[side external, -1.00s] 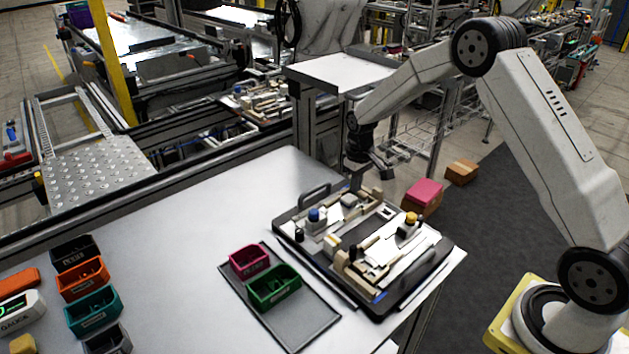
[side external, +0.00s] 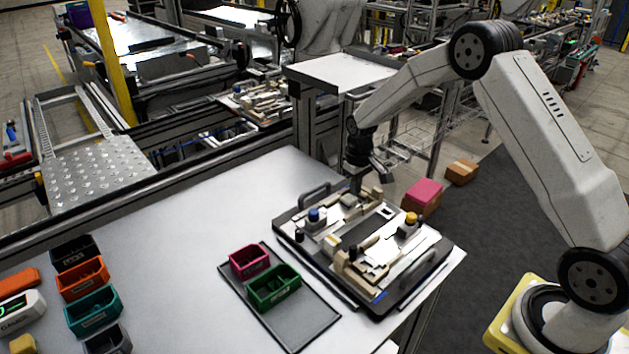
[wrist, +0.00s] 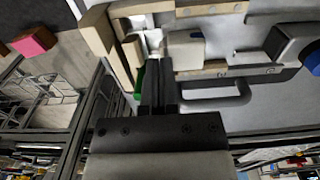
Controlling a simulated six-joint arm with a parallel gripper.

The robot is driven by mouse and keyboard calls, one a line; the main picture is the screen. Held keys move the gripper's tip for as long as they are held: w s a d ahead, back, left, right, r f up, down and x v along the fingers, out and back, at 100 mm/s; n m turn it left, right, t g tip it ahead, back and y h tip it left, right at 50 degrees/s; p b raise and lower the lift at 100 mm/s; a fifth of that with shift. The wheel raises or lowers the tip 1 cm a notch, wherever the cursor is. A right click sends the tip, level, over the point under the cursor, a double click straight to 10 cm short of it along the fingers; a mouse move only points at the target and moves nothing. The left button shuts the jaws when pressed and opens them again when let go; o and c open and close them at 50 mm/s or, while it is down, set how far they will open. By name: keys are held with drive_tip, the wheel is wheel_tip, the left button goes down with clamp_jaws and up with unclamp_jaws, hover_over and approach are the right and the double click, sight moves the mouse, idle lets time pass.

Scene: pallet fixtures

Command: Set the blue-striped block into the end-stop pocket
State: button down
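My gripper (side external: 356,187) points down at the far edge of the pallet fixture (side external: 292,238), among its beige rails. In the wrist view its dark fingers (wrist: 158,68) are close together and reach in beside beige rails (wrist: 128,60). A small pale piece (wrist: 154,42) shows at the fingertips; whether it is held is unclear. A pale grey block (wrist: 185,50) lies just right of the fingers, and a green patch (wrist: 138,82) shows left of them. I cannot make out blue stripes on any block. The end-stop pocket cannot be told apart with certainty.
The fixture carries a blue knob (side external: 314,214), a yellow knob (side external: 410,218) and a dark handle (side external: 314,190). A black tray (side external: 318,325) with a pink bin (side external: 248,262) and a green bin (side external: 273,288) lies left of it. The table's middle is clear.

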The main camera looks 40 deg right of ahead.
wheel_tip(320, 180, up, 7)
idle(1.3)
drive_tip(key=s+a+r+t, duration=0.1)
drive_tip(key=s+a, duration=0.4)
drive_tip(key=s, duration=0.6)
drive_tip(key=s+a+t, duration=0.1)
drive_tip(key=s+a, duration=0.4)
drive_tip(key=s, duration=0.6)
drive_tip(key=shift+a+r+t, duration=0.3)
drive_tip(key=shift+r, duration=0.1)
drive_tip(key=shift+c, duration=1.4)
unclamp_jaws()
